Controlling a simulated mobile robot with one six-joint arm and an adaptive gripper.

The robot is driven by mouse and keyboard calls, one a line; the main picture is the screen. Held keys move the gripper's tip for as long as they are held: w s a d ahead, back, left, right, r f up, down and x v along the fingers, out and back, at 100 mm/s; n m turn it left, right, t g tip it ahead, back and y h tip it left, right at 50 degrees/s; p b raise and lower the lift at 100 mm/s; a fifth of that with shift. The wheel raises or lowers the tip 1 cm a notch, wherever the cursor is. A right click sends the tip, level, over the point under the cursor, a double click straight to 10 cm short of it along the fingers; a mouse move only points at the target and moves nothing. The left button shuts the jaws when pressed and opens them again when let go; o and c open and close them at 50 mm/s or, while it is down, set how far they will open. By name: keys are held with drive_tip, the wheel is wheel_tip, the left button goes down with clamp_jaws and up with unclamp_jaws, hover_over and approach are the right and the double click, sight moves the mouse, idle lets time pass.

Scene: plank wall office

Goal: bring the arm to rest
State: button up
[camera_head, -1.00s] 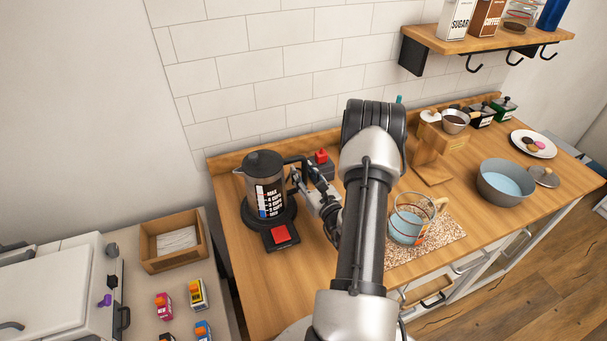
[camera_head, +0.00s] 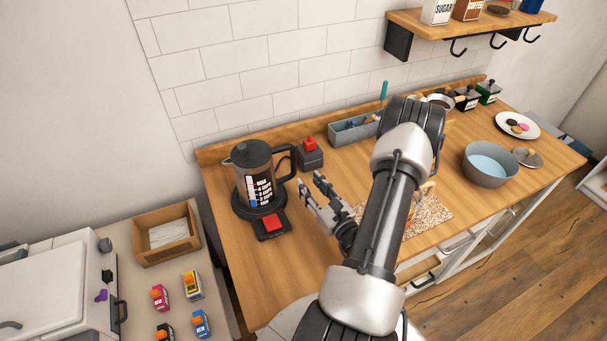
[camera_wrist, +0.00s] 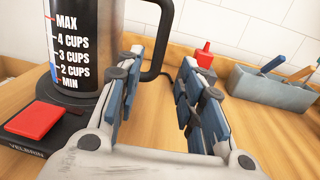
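My gripper (camera_head: 313,188) is open and empty above the wooden counter (camera_head: 305,268), just right of the kettle (camera_head: 258,166). My arm hides part of the counter's middle.
Behind my gripper are a red-topped grey box (camera_head: 310,155) and a grey-blue utensil holder (camera_head: 352,132). To the right are a speckled mat (camera_head: 432,215), a grey bowl (camera_head: 488,168) and a plate (camera_head: 517,126). A shelf (camera_head: 470,28) with hooks hangs above.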

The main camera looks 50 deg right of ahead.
drive_tip(key=shift+s+a, duration=0.2)
drive_tip(key=shift+s, duration=0.2)
drive_tip(key=shift+w+r, duration=0.1)
